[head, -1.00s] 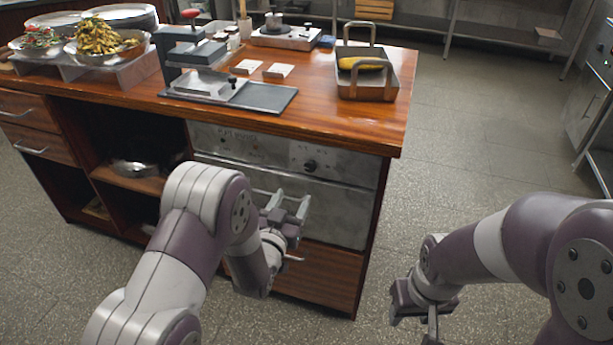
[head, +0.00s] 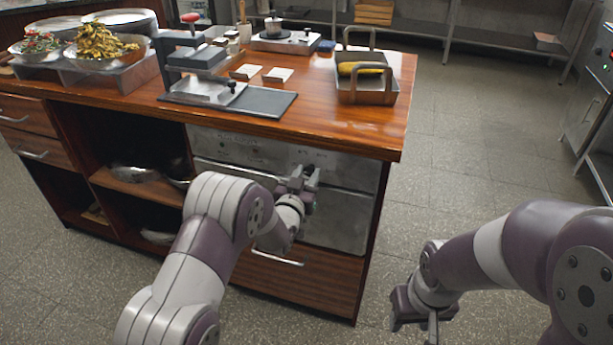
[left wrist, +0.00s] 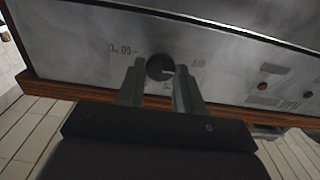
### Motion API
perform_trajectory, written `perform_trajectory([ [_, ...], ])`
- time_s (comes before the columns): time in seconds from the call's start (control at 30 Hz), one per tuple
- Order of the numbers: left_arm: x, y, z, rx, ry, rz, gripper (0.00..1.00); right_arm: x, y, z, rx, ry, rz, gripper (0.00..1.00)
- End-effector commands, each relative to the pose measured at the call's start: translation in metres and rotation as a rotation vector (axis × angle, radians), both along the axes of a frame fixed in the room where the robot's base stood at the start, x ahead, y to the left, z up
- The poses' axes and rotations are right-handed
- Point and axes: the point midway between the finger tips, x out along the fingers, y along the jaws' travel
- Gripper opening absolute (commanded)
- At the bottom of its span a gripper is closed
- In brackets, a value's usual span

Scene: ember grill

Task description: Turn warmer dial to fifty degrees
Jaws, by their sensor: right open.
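The warmer dial (left wrist: 160,66) is a dark round knob with a light mark on the grey metal panel. In the left wrist view it sits between the two fingertips of my left gripper (left wrist: 159,72), which straddle it with almost no visible gap. Whether they touch it is unclear. In the head view, my left gripper (head: 308,174) is at the front of the warmer (head: 340,215) and covers the dial. The print beside the dial is too small to read fully. My right gripper (head: 424,312) is open and empty, low at the right, away from the counter.
The wooden counter (head: 340,120) holds a metal tray with a yellow item (head: 362,70), a press (head: 205,75) and food bowls (head: 100,45). A drawer (head: 300,280) with a handle is below the warmer. The floor to the right is clear.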

Motion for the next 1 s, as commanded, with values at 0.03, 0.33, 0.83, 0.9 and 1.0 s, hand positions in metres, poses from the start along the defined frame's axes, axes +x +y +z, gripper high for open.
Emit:
perform_trajectory([
  [0.03, 0.000, 0.000, 0.000, 0.000, 0.000, 0.000, 0.05, 0.000, 0.000, 0.000, 0.000, 0.000, 0.000, 0.47],
  [0.33, 0.000, 0.000, -0.001, 0.037, -0.011, 0.000, 0.05, 0.000, 0.000, -0.003, 0.000, 0.000, 0.000, 0.47],
  [0.83, -0.001, -0.001, -0.003, 0.402, -0.131, 0.000, 0.05, 0.000, 0.000, -0.026, 0.000, 0.000, 0.000, 0.47],
  [0.9, -0.001, -0.001, -0.004, 0.466, -0.151, 0.000, 0.05, 0.000, 0.000, -0.030, 0.000, 0.000, 0.000, 0.47],
  [1.0, -0.001, -0.002, -0.003, 0.556, -0.181, 0.000, 0.05, 0.000, 0.000, -0.034, 0.000, 0.000, 0.000, 0.47],
])
